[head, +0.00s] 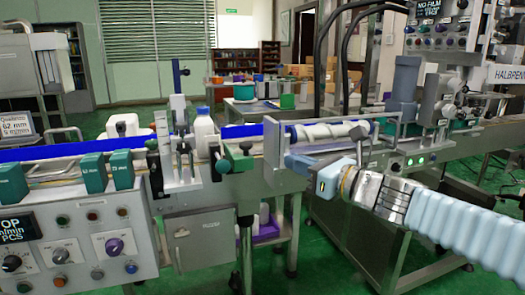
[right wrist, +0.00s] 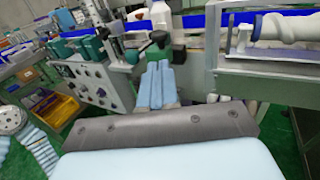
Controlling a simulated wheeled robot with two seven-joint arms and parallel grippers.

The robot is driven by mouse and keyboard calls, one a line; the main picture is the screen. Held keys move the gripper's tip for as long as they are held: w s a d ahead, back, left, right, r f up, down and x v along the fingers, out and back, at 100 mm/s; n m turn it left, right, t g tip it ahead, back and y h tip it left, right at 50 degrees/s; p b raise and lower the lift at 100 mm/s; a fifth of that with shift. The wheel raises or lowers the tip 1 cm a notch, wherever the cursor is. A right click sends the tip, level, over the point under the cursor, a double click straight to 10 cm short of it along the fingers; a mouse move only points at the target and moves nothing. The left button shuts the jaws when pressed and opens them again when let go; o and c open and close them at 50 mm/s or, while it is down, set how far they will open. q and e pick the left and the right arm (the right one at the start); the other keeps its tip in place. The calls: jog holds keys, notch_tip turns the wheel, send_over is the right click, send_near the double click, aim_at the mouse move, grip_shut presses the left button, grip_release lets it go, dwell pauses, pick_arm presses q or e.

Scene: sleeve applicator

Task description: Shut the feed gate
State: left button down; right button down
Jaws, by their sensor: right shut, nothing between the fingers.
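The conveyor (head: 75,149) with a blue rail crosses the head view. A white bottle with a blue cap (head: 204,137) stands on it; it also shows in the right wrist view (right wrist: 160,17). Left of the bottle are upright clear and white plates (head: 184,178) on posts. A dark green knob fixture (head: 238,160) sits at the conveyor's front edge and in the right wrist view (right wrist: 160,42). I cannot tell which part is the feed gate. My right gripper (head: 325,182) is shut and empty, right of and apart from the knob; its light blue fingers (right wrist: 160,84) lie together. My left gripper is out of view.
A white screw (head: 325,131) lies along the conveyor behind a metal guard (head: 300,166), close to my right gripper. A control panel (head: 95,240) with knobs stands at the front left. Green floor (head: 335,268) is open below my right arm.

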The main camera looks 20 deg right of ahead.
aim_at(251, 147)
jog(key=x, duration=1.1)
jog(key=shift+w, duration=0.1)
jog(key=w+p, duration=0.1)
jog(key=w, duration=0.4)
jog(key=shift+a, duration=0.1)
